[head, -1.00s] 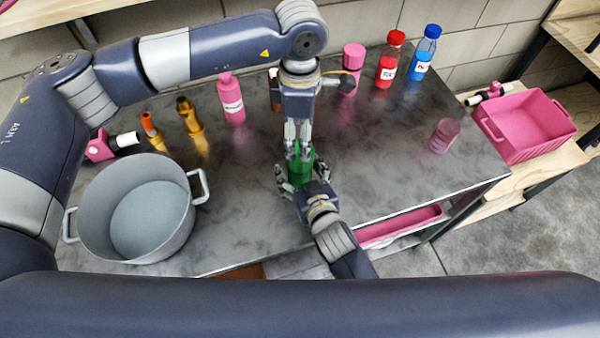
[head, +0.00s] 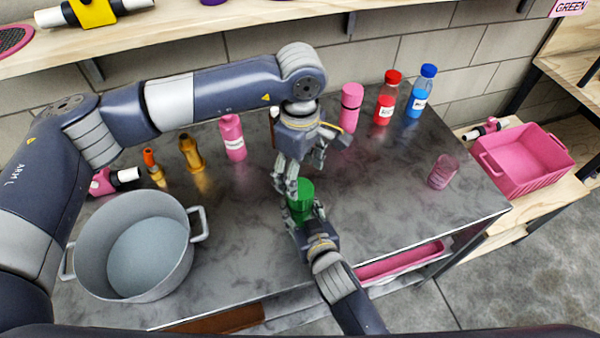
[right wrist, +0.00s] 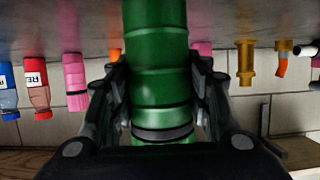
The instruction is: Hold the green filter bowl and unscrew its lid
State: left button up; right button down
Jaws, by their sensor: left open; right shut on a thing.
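The green filter bowl (head: 301,194) stands upright near the middle of the table, and its green top shows in the head view. My right gripper (head: 308,214) is shut on it from the front side. In the right wrist view, which is upside down, the bowl (right wrist: 160,75) is between the fingers, with a dark band (right wrist: 163,133) around it near its top. My left gripper (head: 299,178) is open and empty, pointing down just above and behind the bowl's top. I cannot tell whether the lid has turned.
A large grey pot (head: 185,265) stands at the left. Pink (head: 350,108), red (head: 385,100) and blue bottles (head: 419,92) stand at the back. A pink jar (head: 443,172) stands at the right, near a pink crate (head: 520,180). The table between bowl and jar is clear.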

aim_at(300, 188)
pick_arm(q)
jog(key=m, duration=0.8)
jog(key=shift+m, duration=0.4)
jog(key=m, duration=0.7)
pick_arm(e)
jog(key=shift+f, duration=0.1)
pick_arm(q)
jog(key=shift+f+m, duration=0.4)
jog(key=shift+f, duration=3.6)
jog(key=c, duration=1.1)
jog(key=shift+c, duration=0.2)
